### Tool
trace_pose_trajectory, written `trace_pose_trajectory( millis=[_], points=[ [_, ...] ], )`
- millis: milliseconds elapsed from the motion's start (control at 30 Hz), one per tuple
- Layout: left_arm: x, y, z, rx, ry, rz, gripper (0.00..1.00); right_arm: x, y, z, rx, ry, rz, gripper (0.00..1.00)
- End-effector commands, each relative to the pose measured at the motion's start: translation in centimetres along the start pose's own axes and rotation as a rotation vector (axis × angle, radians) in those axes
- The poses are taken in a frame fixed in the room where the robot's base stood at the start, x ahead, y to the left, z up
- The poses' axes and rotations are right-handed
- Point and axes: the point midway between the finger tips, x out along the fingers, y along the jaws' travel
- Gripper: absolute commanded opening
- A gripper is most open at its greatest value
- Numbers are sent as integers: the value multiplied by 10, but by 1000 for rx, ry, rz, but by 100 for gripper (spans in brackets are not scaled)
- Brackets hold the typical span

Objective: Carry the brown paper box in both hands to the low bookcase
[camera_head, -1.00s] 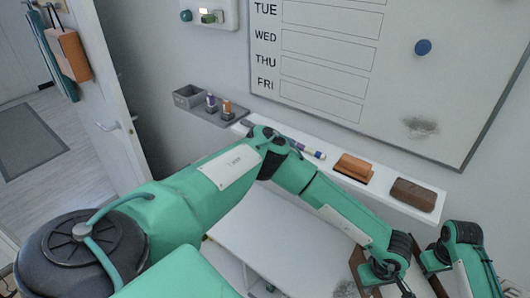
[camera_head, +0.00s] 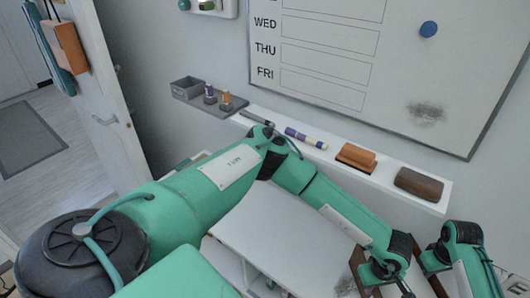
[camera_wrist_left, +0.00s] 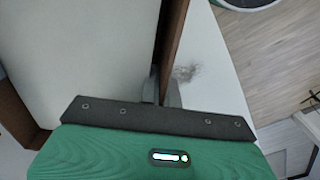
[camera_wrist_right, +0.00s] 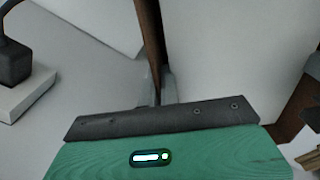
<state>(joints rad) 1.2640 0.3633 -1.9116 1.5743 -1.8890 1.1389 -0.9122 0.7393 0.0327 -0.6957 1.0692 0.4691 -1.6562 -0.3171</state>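The brown paper box is mostly cut off at the lower edge of the head view, where a strip of brown wall (camera_head: 357,258) shows beside my left gripper (camera_head: 385,278). In the left wrist view, my left gripper (camera_wrist_left: 161,92) has its fingers on both sides of a thin brown box wall (camera_wrist_left: 173,40). In the right wrist view, my right gripper (camera_wrist_right: 160,85) likewise pinches a brown wall (camera_wrist_right: 151,35). My right gripper's tips are outside the head view. The box's pale inside shows in both wrist views. I cannot identify the low bookcase for certain.
A white furniture top (camera_head: 270,230) with a grey smudge lies below my left arm, with an open space under it. A wall ledge (camera_head: 330,157) holds a marker (camera_head: 305,138), an orange eraser (camera_head: 357,157) and a brown block (camera_head: 419,184). A door (camera_head: 105,90) and floor are left.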

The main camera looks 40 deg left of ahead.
Motion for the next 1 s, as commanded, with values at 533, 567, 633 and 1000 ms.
trace_pose_trajectory(
  millis=[533,567,633,1000],
  points=[
    [4,0,0,0,0,0,25,5,0,0,0,0,0,25],
    [3,0,0,0,0,0,25,5,0,0,0,0,0,25],
    [-2,0,0,0,0,1,25,5,0,0,0,0,0,25],
    [-75,0,-1,0,1,3,25,5,0,0,0,0,0,25]
  ],
)
